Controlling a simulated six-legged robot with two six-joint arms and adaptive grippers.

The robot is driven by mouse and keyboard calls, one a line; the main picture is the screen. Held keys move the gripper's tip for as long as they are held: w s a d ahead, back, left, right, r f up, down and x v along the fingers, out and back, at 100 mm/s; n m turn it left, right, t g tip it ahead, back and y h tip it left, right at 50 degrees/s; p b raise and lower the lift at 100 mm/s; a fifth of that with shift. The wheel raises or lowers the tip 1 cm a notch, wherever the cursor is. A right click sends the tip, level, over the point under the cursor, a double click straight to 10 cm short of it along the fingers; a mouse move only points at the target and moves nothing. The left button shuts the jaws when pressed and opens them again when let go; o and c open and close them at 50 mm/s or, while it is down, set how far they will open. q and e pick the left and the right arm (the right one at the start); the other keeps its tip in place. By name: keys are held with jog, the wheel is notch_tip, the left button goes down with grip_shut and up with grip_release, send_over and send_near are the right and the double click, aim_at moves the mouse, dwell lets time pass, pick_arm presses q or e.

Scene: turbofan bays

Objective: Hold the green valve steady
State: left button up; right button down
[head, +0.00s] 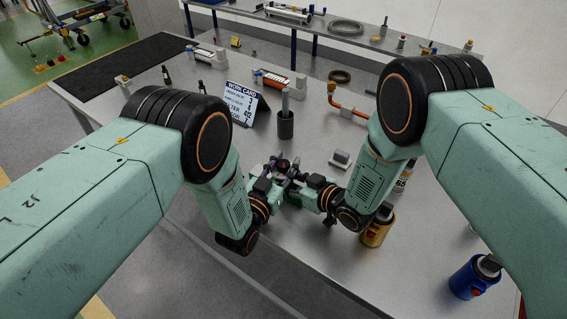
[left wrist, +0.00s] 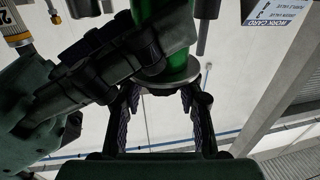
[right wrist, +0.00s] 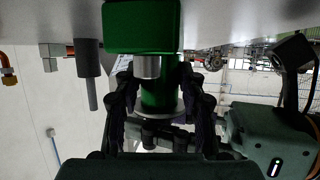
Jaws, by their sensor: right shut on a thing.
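The green valve (right wrist: 155,28) fills the top middle of the right wrist view, with a grey stub and a pale round flange. In the left wrist view the green valve (left wrist: 178,66) is partly hidden behind my dark right gripper. In the head view my left gripper (head: 285,172) and right gripper (head: 313,197) are close together.
A yellow can (head: 377,229) and a blue can (head: 474,277) stand on the right. The table's left front is clear.

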pick_arm(q)
jog(key=o, duration=0.3)
jog(key=shift+a, duration=0.1)
jog(key=v, duration=1.2)
